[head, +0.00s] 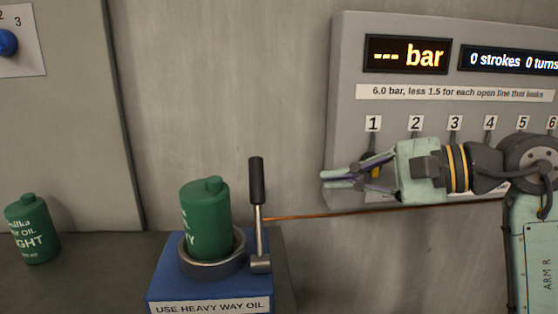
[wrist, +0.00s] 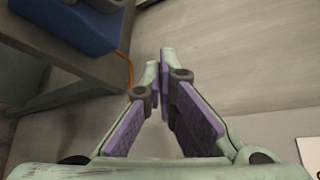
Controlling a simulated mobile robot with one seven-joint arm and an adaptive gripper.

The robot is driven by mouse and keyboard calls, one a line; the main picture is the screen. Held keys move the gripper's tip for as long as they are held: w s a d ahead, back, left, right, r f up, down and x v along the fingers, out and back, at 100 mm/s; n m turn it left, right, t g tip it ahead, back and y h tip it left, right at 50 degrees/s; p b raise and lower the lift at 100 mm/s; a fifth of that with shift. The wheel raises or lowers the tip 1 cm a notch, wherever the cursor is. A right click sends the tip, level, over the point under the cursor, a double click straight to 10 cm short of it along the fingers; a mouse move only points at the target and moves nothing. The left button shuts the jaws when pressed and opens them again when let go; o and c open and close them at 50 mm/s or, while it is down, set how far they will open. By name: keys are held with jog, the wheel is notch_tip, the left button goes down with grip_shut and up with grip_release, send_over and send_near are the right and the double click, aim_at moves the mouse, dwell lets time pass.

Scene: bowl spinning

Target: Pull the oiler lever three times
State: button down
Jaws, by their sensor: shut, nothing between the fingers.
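The oiler is a blue box (head: 208,288) labelled "USE HEAVY WAY OIL" at the lower middle of the head view. Its lever (head: 257,182) has a black grip on a metal rod and stands about upright at the box's right side. A green bottle (head: 205,222) sits in the round metal cup (head: 213,266) on top. My gripper (head: 326,183) is to the right of the lever, apart from it, pointing left. Its fingertips (wrist: 165,62) meet in the wrist view and hold nothing. The wrist view also shows part of the blue box (wrist: 65,27), but I cannot make out the lever grip there.
A grey panel (head: 345,110) at the right reads "--- bar" and "0 strokes 0 turns"; my arm covers part of its numbered row. A copper line (head: 300,217) runs right from the oiler. Another green bottle (head: 32,230) stands at left on the dark bench (head: 100,265).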

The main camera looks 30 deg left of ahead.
aim_at(258, 213)
dwell(0.3)
jog(key=s+a+f+p, duration=0.1)
jog(key=s+a+p, duration=0.2)
jog(key=a, duration=0.5)
jog(key=shift+s+a+p, duration=0.2)
jog(key=shift+s+p, duration=0.15)
jog(key=shift+s, duration=0.3)
jog(key=shift+s+d+b, duration=0.1)
jog(key=shift+b, duration=0.3)
